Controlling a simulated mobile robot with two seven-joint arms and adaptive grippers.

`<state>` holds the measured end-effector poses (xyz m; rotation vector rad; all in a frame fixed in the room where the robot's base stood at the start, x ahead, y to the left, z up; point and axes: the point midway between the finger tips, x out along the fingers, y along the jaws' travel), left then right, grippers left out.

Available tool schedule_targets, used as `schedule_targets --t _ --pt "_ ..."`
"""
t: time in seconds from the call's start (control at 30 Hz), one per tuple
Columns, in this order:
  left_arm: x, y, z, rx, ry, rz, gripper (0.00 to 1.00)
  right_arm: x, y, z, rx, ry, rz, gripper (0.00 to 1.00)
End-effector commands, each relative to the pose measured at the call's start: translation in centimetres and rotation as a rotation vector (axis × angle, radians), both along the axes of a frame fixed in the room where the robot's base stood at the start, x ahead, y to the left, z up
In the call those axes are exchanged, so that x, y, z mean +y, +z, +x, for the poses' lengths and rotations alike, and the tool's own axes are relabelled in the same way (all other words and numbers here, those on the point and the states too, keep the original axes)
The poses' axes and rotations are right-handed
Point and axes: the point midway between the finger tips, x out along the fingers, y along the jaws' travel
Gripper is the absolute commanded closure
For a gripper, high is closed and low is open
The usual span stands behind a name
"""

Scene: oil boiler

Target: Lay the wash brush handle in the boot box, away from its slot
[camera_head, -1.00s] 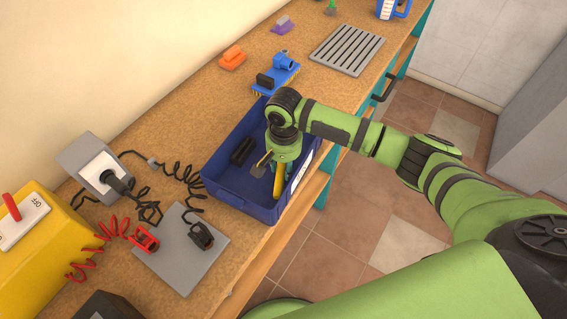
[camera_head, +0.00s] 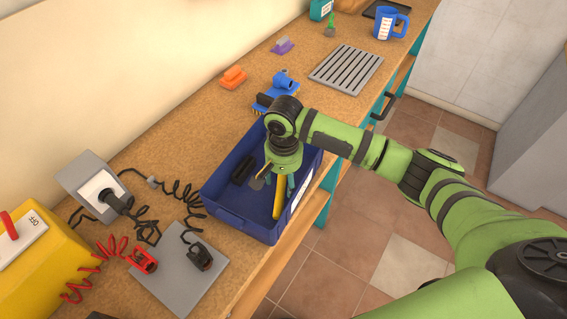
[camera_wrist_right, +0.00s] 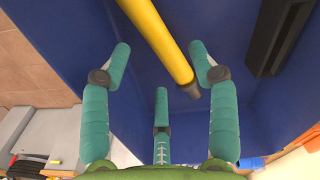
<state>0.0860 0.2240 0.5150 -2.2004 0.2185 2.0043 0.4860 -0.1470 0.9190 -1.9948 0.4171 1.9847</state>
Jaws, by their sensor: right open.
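The wash brush handle, a yellow rod (camera_head: 279,197), lies in the blue boot box (camera_head: 237,217), near its front right wall. In the right wrist view the handle (camera_wrist_right: 158,35) slants across the blue box and has a dark end cap. My right gripper (camera_head: 283,183) hangs over the box, pointing down. In its wrist view its teal fingers (camera_wrist_right: 160,66) are spread wide, and none closes on the handle. The gripper partly hides the handle and the box floor in the head view. The handle's slot cannot be made out. My left gripper is not in view.
A black block (camera_head: 243,168) lies in the box. A blue brush (camera_head: 277,94), an orange brush (camera_head: 233,77) and a slatted grey rack (camera_head: 346,68) stand behind it. A grey plate (camera_head: 178,275) with cables lies at front left. The bench edge is close right of the box.

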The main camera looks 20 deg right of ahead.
Motion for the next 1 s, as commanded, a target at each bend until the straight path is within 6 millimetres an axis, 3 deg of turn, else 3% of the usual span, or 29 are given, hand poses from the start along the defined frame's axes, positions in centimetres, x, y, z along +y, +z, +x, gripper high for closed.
schedule_targets --t 0.2,0.4,0.6,1.0 --pt "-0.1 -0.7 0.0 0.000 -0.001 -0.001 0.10 0.1 4.9 0.1 -0.005 0.001 0.003 0.40" --pt "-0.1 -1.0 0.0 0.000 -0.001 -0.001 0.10 0.0 8.0 0.0 -0.002 0.000 0.002 0.40" --pt "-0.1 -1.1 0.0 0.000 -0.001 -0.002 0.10 0.0 9.1 0.0 0.001 0.000 0.001 0.40" --pt "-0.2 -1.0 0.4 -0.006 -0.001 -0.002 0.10 0.0 9.1 -0.1 0.001 0.000 0.002 0.40"
